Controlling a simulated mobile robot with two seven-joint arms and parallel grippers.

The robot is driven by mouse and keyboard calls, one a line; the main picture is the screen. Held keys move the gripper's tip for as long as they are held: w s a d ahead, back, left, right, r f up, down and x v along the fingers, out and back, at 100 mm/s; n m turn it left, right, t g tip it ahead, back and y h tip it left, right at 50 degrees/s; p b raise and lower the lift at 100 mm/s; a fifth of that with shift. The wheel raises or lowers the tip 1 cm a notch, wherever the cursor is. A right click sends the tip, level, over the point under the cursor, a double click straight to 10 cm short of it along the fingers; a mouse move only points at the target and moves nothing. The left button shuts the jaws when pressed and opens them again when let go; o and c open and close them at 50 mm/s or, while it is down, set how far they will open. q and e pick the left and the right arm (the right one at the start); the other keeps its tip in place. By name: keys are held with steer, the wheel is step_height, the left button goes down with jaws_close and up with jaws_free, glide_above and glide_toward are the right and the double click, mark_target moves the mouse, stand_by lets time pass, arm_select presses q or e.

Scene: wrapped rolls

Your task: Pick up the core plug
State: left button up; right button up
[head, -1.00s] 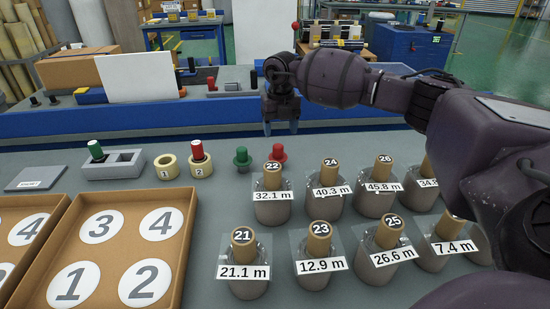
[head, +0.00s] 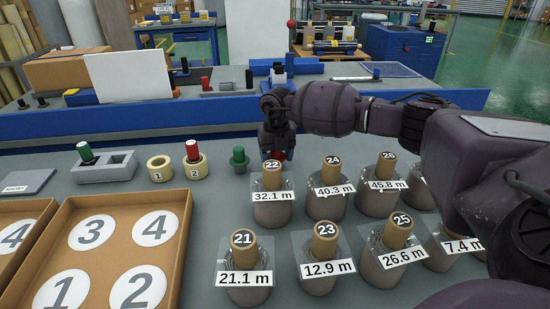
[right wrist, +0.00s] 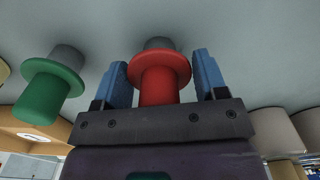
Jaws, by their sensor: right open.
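A red core plug (right wrist: 163,77) with a wide flange and a grey lower end stands on the grey table. In the right wrist view it sits between the two blue fingers of my right gripper (right wrist: 160,68), which is open with a gap on each side. In the head view my right gripper (head: 275,151) is over the red plug, mostly hiding it behind roll 22. A green core plug (head: 239,159) stands just left of it and also shows in the right wrist view (right wrist: 48,88). My left gripper is not in view.
Wrapped rolls (head: 272,207) with number and length labels stand close in front of the gripper. Left are two small cores (head: 160,168), one holding a red-topped plug, a grey block (head: 118,168) with a green-topped item, and a numbered cardboard tray (head: 187,225).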

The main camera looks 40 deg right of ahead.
steer(key=shift+r, duration=0.15)
steer(key=c, duration=0.5)
steer(key=shift+c, duration=0.2)
steer(key=shift+r, duration=0.1)
